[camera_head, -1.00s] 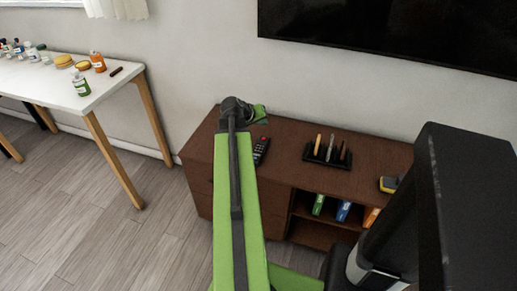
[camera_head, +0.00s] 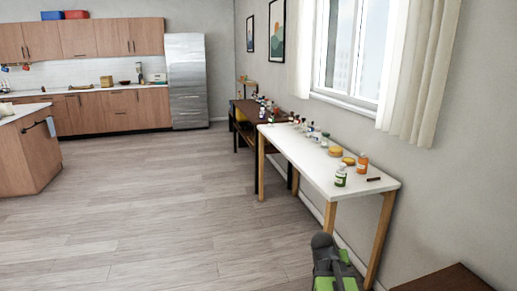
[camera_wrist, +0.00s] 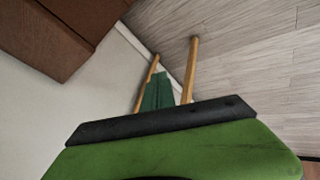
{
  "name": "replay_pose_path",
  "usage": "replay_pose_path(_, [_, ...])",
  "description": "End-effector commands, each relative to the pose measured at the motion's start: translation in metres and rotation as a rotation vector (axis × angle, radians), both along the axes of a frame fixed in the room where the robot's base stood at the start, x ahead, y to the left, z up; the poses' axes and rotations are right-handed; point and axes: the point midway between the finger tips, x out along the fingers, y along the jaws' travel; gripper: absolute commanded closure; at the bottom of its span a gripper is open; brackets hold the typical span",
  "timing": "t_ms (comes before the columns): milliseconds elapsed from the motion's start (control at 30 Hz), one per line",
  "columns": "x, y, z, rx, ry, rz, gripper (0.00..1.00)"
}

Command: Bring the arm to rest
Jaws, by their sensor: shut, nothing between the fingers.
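My gripper (camera_wrist: 158,85) shows in the wrist view as dark green fingers beyond the black and green edge of my wrist. The fingers are together and hold nothing. They point toward the floor and wall edge, with the wooden table legs behind them. In the head view only a green and dark grey part of my arm shows at the bottom edge, right of centre; my fingers cannot be made out there.
A white table (camera_head: 317,165) with bottles and jars stands along the right wall. A brown cabinet (camera_head: 440,281) corner is at the bottom right; it also shows in the wrist view (camera_wrist: 75,30). A kitchen island (camera_head: 28,158) is at left. The floor between is clear.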

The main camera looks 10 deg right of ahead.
Motion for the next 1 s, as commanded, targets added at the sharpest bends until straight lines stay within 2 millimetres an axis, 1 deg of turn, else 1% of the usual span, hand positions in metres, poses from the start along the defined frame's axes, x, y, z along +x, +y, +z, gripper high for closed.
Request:
replay_pose_path(33, [0.008, 0.043, -0.005, 0.035, 0.019, 0.055, 1.0])
replay_pose_path(67, [0.01, 0.065, -0.008, 0.057, 0.031, 0.082, 1.0])
replay_pose_path(100, [0.012, 0.093, -0.012, 0.084, 0.049, 0.115, 1.0])
replay_pose_path(167, [0.011, 0.131, -0.017, 0.126, 0.077, 0.16, 1.0])
replay_pose_path(200, [0.008, 0.154, -0.02, 0.152, 0.099, 0.188, 1.0])
replay_pose_path(267, [0.002, 0.186, -0.024, 0.192, 0.131, 0.225, 1.0])
replay_pose_path(300, [-0.003, 0.206, -0.027, 0.22, 0.156, 0.248, 1.0])
replay_pose_path(367, [-0.014, 0.233, -0.031, 0.268, 0.199, 0.279, 1.0])
replay_pose_path(400, [-0.025, 0.249, -0.034, 0.308, 0.236, 0.295, 1.0])
replay_pose_path(467, [-0.049, 0.264, -0.038, 0.394, 0.313, 0.301, 1.0])
replay_pose_path(500, [-0.064, 0.273, -0.038, 0.446, 0.371, 0.315, 1.0])
replay_pose_path(533, [-0.068, 0.272, -0.024, 0.446, 0.392, 0.323, 1.0])
replay_pose_path(600, [-0.065, 0.27, 0.004, 0.441, 0.384, 0.32, 1.0])
replay_pose_path(667, [-0.065, 0.27, 0.021, 0.44, 0.383, 0.319, 1.0])
replay_pose_path(767, [-0.065, 0.269, 0.053, 0.439, 0.382, 0.319, 1.0])
replay_pose_path(900, [-0.065, 0.269, 0.102, 0.438, 0.381, 0.318, 1.0])
replay_pose_path(1000, [-0.064, 0.269, 0.133, 0.437, 0.38, 0.318, 1.0])
